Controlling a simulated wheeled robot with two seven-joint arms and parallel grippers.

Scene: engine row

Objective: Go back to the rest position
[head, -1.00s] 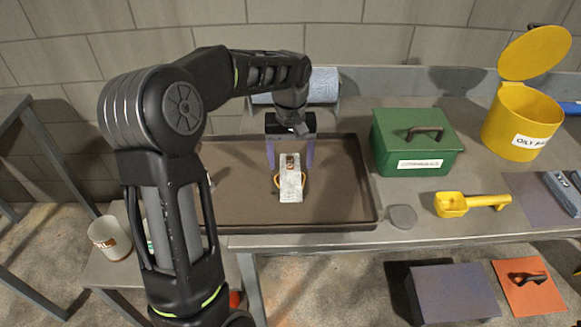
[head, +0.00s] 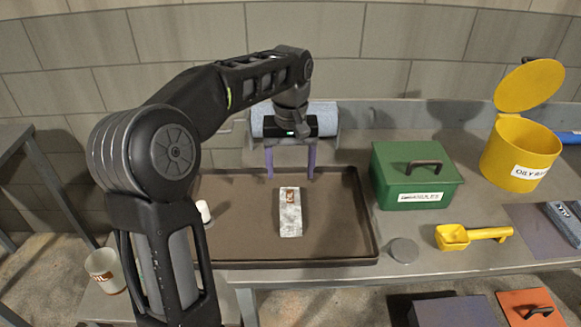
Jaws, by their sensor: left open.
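My left gripper (head: 290,172) is open and empty. Its two purple fingers point down over the back part of the brown tray (head: 235,240), behind and above a pale grey block (head: 290,222) with a small orange-brown mark on top. The block lies in the tray, apart from the fingers. My left arm reaches in from the left and crosses the view. My right gripper is not in view.
Right of the tray are a green box (head: 415,192), a grey disc (head: 403,250), a yellow scoop (head: 455,237) and a yellow bin (head: 515,165) with its lid up. A paper roll (head: 325,118) is behind my gripper. A labelled cup (head: 105,271) stands at lower left.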

